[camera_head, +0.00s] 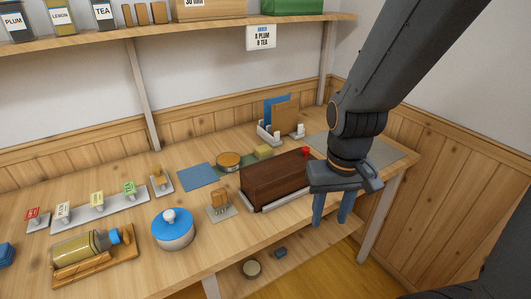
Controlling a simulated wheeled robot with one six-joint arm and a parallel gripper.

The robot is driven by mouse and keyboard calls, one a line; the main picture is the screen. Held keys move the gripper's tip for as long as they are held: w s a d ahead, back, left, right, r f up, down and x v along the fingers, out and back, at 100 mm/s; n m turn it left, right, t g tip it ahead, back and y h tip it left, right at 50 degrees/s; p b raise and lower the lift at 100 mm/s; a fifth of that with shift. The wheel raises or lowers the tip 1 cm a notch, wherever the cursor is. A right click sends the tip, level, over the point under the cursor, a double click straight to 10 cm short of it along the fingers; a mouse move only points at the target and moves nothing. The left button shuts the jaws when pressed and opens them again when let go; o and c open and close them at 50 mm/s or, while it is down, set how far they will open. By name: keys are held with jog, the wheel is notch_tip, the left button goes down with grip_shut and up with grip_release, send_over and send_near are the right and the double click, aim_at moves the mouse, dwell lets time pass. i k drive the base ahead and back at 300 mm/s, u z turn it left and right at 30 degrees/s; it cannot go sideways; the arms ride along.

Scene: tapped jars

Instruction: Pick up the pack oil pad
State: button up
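I cannot tell for sure which thing is the pack oil pad, as no readable label names it. A small yellow-green pad (263,152) lies on the bench behind the dark brown wooden box (275,179). A bottle of yellowish liquid (75,247) with a blue cap lies on a wooden cradle at front left. My gripper (331,222) hangs pointing down by the box's right end, near the bench's front edge. Its two blue fingers are apart with nothing visible between them.
A blue-lidded jar (173,230), a round tin (228,161), a blue mat (198,177) and a stamp rack (100,210) occupy the bench. A board holder (266,134) stands behind. A grey mat (376,150) lies bare at right. A shelf (150,40) runs above.

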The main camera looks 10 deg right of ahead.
aim_at(263, 151)
jog(key=z, duration=0.05)
jog(key=k, duration=0.55)
jog(key=z, duration=0.45)
jog(key=i, duration=1.6)
jog(key=u, duration=0.25)
